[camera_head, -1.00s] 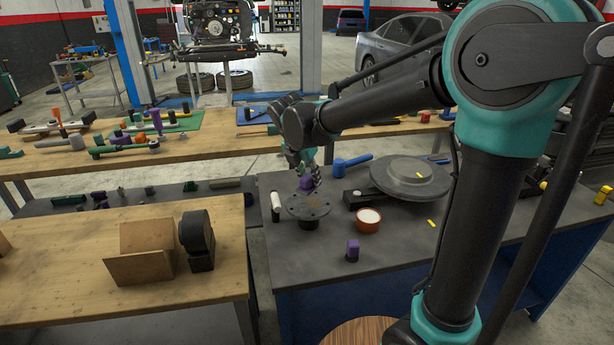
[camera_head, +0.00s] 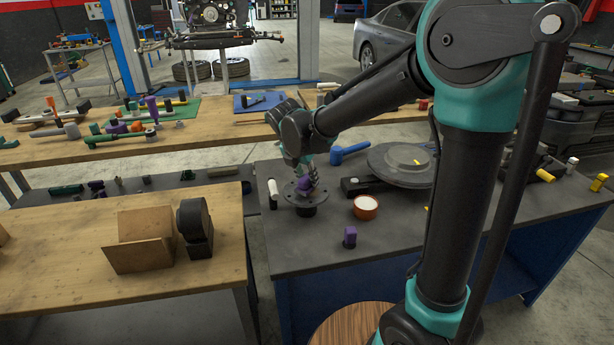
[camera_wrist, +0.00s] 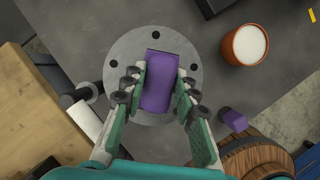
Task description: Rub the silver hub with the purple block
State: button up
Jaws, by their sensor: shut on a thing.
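The silver hub (camera_head: 306,196) is a round grey flange with bolt holes on the dark workbench. In the wrist view the hub (camera_wrist: 122,60) lies under the purple block. The purple block (camera_wrist: 159,80) is upright in the wrist picture, over the middle of the hub. My gripper (camera_wrist: 159,86) is shut on its two sides. In the head view the block (camera_head: 304,185) shows at my gripper (camera_head: 308,182), low over the hub's top. I cannot tell whether the block touches the hub.
An orange cup with white contents (camera_head: 366,207) stands right of the hub. A second purple piece (camera_head: 350,237) stands in front. A white roll (camera_head: 273,190) is to the left. A large grey disc (camera_head: 402,165) lies behind right.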

jog(key=o, duration=0.3)
grip_shut()
jog(key=shift+f, duration=0.6)
jog(key=shift+d, duration=0.15)
jog(key=shift+w+d+r, duration=0.1)
jog(key=shift+w+d, duration=0.15)
jog(key=shift+d, duration=0.55)
jog(key=shift+w+d, duration=0.25)
jog(key=shift+d, duration=0.6)
jog(key=shift+a, duration=0.15)
jog(key=shift+s+a, duration=0.25)
jog(key=shift+a, duration=0.6)
jog(key=shift+s+a, duration=0.25)
jog(key=shift+a, duration=0.55)
